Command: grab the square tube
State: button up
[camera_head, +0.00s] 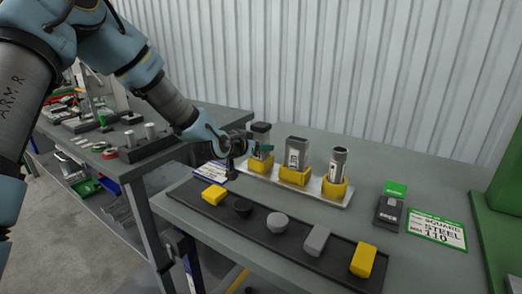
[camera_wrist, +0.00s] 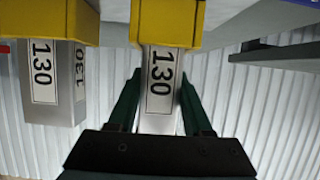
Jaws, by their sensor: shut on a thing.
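Three metal tubes stand upright in yellow holders on a pale tray (camera_head: 322,197). My gripper (camera_head: 259,149) is shut on the leftmost tube (camera_head: 261,128), which stands in its yellow holder (camera_head: 260,164). In the wrist view, which looks upside down, my green fingers (camera_wrist: 161,95) lie on both sides of this tube (camera_wrist: 158,122), whose label reads 130. The wider middle tube (camera_head: 296,152) is beside it and also shows in the wrist view (camera_wrist: 63,105), labelled 130. The right tube (camera_head: 338,164) is free. A card (camera_head: 437,231) reads SQUARE STEEL 110.
A dark strip (camera_head: 297,239) with yellow, black and grey blocks lies along the table's front. A small device with a green top (camera_head: 391,205) stands right of the tray. A green post (camera_head: 503,210) stands at the right edge. A corrugated wall is behind.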

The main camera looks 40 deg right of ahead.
grip_shut()
